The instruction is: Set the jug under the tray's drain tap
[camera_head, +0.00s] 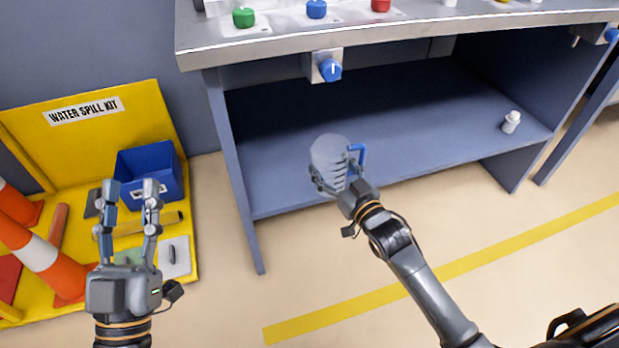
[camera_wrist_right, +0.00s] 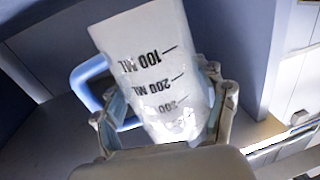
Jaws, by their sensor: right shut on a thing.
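The jug (camera_head: 328,152) is a whitish measuring cup with a blue handle. My right gripper (camera_head: 337,176) is shut on it, at the front of the bench's lower shelf; I cannot tell whether it touches the shelf. In the right wrist view the jug (camera_wrist_right: 150,60) shows ML markings between the fingers, tilted in the picture. The drain tap (camera_head: 329,69), a blue knob on a grey block, hangs under the front edge of the metal tray (camera_head: 270,45), above the jug in the picture. My left gripper (camera_head: 131,190) is open and empty.
The lower shelf (camera_head: 430,130) is mostly clear, with a small white bottle (camera_head: 511,122) at its right.

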